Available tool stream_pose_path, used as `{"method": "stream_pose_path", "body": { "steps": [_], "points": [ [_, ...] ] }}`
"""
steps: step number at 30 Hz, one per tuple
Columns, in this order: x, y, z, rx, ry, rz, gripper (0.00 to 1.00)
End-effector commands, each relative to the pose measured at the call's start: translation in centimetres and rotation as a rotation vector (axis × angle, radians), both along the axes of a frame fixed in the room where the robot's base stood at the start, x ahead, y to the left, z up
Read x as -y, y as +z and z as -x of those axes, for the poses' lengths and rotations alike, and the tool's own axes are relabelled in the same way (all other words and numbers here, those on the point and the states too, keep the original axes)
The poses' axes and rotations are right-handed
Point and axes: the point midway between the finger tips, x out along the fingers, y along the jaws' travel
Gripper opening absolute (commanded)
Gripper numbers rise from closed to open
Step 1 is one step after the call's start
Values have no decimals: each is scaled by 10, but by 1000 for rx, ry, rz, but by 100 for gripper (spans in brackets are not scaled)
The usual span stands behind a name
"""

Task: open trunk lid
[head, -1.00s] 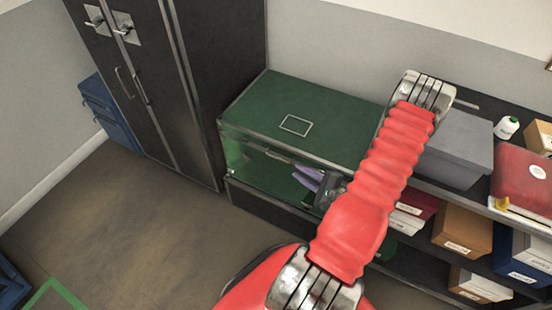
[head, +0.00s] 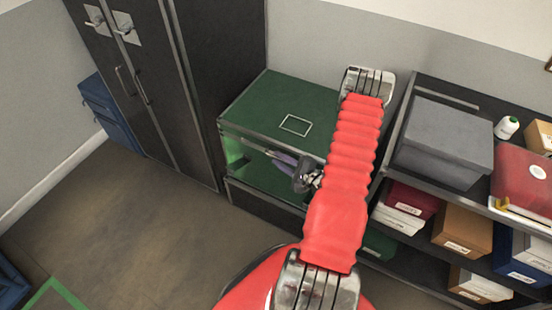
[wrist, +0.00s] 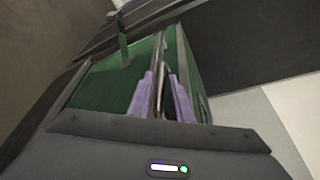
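The green trunk (head: 258,103) with metal edges stands against the wall in the head view. Its lid lies flat, with a pale rectangle outline on top. My gripper (head: 274,154) has purple fingers and is at the trunk's front, just under the lid's front edge; the red arm hides the trunk's right end. In the wrist view the gripper (wrist: 160,82) has its fingers apart, with a metal edge of the trunk (wrist: 102,82) running in line between them. I cannot tell whether they touch it. A dark strap or latch (wrist: 123,50) shows on one green face.
A tall dark cabinet (head: 140,85) stands close on the trunk's left. A shelf on the right holds a grey box (head: 445,140), a red case (head: 525,178) and several cartons. A blue drawer unit (head: 105,110) is far left. The floor in front is clear.

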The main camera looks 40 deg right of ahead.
Motion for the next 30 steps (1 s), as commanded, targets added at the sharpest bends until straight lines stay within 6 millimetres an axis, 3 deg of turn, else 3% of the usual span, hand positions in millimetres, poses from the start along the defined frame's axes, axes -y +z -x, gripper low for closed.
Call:
{"method": "stream_pose_path", "body": {
  "steps": [6,16,24,30],
  "points": [
    [-1,-4,-18,1,2,1,19],
    [-1,-4,-20,0,0,1,19],
    [-1,-4,-20,0,0,0,0],
    [-1,-5,-20,-1,0,-1,0]
  ]
}}
